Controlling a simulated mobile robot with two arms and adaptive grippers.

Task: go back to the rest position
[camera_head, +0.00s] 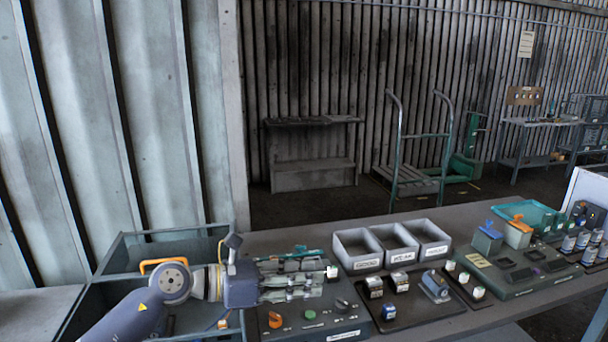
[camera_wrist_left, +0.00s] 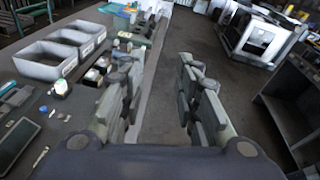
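My left gripper (camera_head: 322,282) is over the workbench (camera_head: 288,240), above the dark panel (camera_head: 300,320) at the front left, pointing right. The left wrist view shows its two fingers (camera_wrist_left: 156,75) spread apart with nothing between them; bench edge and floor show through the gap. Whether the fingers clear the panel's parts is hard to tell in the head view. My right gripper is in neither view.
Several grey bins (camera_head: 394,244) stand behind the panel. Small blocks on a dark plate (camera_head: 412,312) and a green fixture board (camera_head: 505,276) lie to the right. A blue-grey open crate (camera_head: 118,257) with an orange handle (camera_head: 163,262) is at the left.

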